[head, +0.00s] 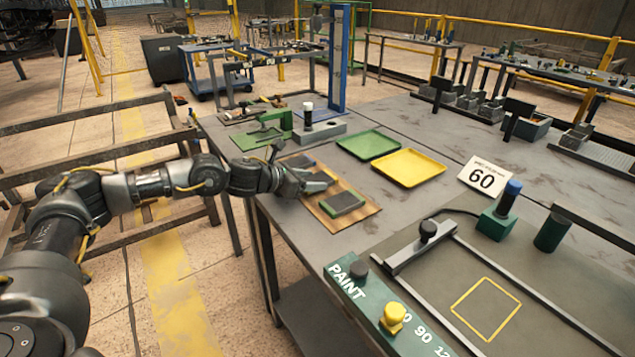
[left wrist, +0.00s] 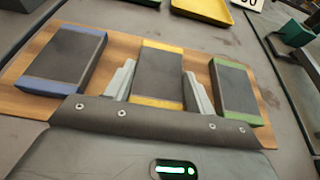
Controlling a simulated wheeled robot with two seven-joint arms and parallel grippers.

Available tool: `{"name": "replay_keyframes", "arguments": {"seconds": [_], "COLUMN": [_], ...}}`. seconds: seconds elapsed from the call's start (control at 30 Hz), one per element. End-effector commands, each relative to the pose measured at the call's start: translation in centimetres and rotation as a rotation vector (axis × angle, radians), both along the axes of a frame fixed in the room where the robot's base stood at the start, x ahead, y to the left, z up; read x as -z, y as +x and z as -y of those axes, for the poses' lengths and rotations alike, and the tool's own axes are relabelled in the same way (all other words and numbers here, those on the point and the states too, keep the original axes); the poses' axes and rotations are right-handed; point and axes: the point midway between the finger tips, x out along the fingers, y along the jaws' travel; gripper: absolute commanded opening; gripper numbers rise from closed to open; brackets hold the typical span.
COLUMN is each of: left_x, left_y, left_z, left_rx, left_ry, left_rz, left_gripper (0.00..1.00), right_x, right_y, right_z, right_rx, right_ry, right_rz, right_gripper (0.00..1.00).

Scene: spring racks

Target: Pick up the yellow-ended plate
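The yellow-ended plate (left wrist: 158,76) is a dark grey block with yellow bands at both ends. In the left wrist view it lies on a wooden board (left wrist: 128,36) between a blue-ended plate (left wrist: 66,58) and a green-ended plate (left wrist: 234,88). My left gripper (left wrist: 157,84) is open, with one finger on each side of the yellow-ended plate. I cannot tell whether the fingers touch it. In the head view my left gripper (head: 318,182) is over the board (head: 366,208) and hides most of the yellow-ended plate. My right gripper is not in view.
A green tray (head: 368,144) and a yellow tray (head: 409,167) lie behind the board on the grey table (head: 440,205). A green PAINT panel (head: 375,308) is nearer the front.

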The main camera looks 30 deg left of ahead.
Motion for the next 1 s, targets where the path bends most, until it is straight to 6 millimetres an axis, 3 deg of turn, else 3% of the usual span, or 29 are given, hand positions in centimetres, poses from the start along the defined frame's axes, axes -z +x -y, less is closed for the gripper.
{"name": "replay_keyframes", "arguments": {"seconds": [0.03,0.3,0.73,0.9,1.0], "left_x": [0.0,0.0,-1.3,-3.9,-5.7], "left_y": [0.0,0.0,0.1,0.0,-1.7], "left_z": [0.0,0.0,0.0,0.1,0.7], "left_rx": [0.0,-0.001,-0.001,0.001,0.003], "left_ry": [0.0,0.0,-0.004,-0.004,-0.001], "left_rz": [0.0,0.0,0.007,0.012,0.011], "left_gripper": [0.42,0.07,0.07,0.07,0.07], "right_x": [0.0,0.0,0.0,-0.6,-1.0], "right_y": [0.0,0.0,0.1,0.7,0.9], "right_z": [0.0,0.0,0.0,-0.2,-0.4], "right_rx": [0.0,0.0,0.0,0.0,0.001], "right_ry": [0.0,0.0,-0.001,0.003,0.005], "right_rz": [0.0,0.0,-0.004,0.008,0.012], "right_gripper": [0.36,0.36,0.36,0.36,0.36]}}
